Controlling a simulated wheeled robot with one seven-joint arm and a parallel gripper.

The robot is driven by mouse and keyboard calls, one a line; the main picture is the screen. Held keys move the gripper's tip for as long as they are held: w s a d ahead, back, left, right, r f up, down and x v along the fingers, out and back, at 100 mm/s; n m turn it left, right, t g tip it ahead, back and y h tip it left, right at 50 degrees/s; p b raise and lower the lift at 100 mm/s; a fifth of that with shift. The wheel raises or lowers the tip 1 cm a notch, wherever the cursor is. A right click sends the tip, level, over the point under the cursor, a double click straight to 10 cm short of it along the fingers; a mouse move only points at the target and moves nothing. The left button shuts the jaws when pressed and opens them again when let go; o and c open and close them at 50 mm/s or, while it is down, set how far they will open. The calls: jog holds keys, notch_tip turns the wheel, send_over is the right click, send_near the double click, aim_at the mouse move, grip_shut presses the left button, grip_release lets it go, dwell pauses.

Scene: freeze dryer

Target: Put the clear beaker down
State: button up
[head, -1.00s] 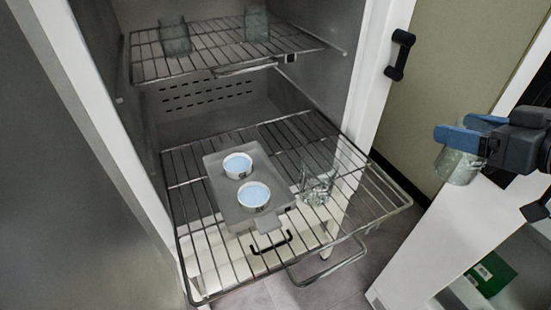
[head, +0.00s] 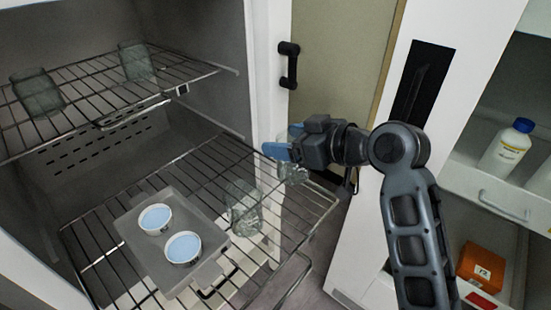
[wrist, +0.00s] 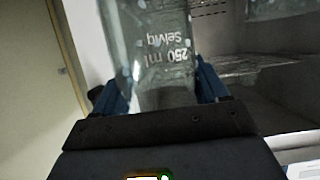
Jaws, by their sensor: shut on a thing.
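My gripper (head: 281,150) is shut on a clear beaker (head: 293,170), its blue fingers on the beaker's sides. In the wrist view the beaker (wrist: 160,45) stands between the fingers and shows the print "250 ml". In the head view the held beaker is at the right front of the pulled-out lower wire shelf (head: 300,215); I cannot tell whether it is clear of the shelf. A second clear beaker (head: 243,207) stands on that shelf, to the left of and below my gripper in the picture.
A grey tray (head: 205,275) with two white dishes of pale blue content, one dish (head: 183,248) nearer, lies on the lower shelf. Two beakers stand on the upper shelf (head: 100,95). A cabinet at right holds a white bottle (head: 507,148) and an orange box (head: 482,265).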

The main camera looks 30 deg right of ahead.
jog(key=shift+w+a+f, duration=0.15)
jog(key=shift+a+f, duration=0.2)
jog(key=shift+f, duration=0.55)
jog(key=shift+w+a+f, duration=0.15)
jog(key=shift+a+f, duration=0.15)
jog(key=shift+f, duration=0.6)
jog(key=shift+w+a+f, duration=0.15)
jog(key=shift+a+f, duration=0.2)
jog(key=shift+f, duration=0.55)
jog(key=shift+f, duration=0.1)
jog(key=o, duration=1.1)
jog(key=shift+r, duration=0.2)
jog(key=v, duration=1.2)
jog(key=shift+b, duration=0.3)
jog(key=shift+f, duration=0.1)
